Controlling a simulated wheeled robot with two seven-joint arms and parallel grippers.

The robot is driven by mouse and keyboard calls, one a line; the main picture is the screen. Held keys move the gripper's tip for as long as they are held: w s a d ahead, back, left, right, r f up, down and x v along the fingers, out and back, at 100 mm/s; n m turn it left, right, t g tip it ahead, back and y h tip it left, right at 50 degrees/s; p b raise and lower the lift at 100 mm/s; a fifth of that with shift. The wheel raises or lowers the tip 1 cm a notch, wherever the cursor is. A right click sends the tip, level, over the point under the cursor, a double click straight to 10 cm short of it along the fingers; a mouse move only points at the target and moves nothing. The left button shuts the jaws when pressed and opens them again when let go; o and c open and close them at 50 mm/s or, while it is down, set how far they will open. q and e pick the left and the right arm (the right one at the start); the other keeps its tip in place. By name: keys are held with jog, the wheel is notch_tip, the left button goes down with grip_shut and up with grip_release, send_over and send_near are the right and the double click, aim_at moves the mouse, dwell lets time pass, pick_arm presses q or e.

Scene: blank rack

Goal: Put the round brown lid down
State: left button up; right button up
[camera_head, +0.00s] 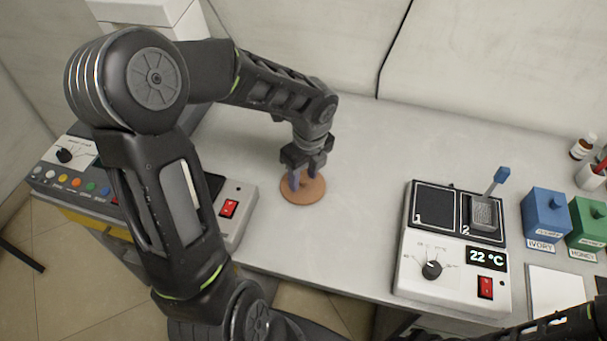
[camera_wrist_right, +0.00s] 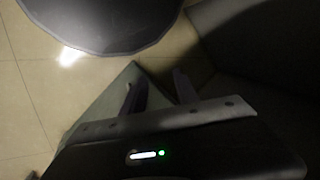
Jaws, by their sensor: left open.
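The round brown lid (camera_head: 309,192) lies flat on the white table, left of the hot plate device. My left gripper (camera_head: 304,184) is right above it, pointing down, with its fingers apart around the middle of the lid where a knob may be; the fingers hide that part. My right gripper (camera_wrist_right: 157,92) shows only in the right wrist view, with its two fingers apart and nothing between them. It is over the floor.
A two-plate device (camera_head: 410,262) stands at the right with a metal block (camera_head: 484,213) on plate 2. A blue box (camera_head: 546,216) and a green box (camera_head: 588,226) are further right. A control box (camera_head: 240,195) is at the left. The table behind the lid is clear.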

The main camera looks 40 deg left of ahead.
aim_at(307, 189)
pick_arm(q)
notch_tip(307, 189, up, 12)
jog(key=d, duration=0.1)
jog(key=shift+s+d, duration=0.15)
jog(key=shift+d, duration=0.1)
dwell(0.6)
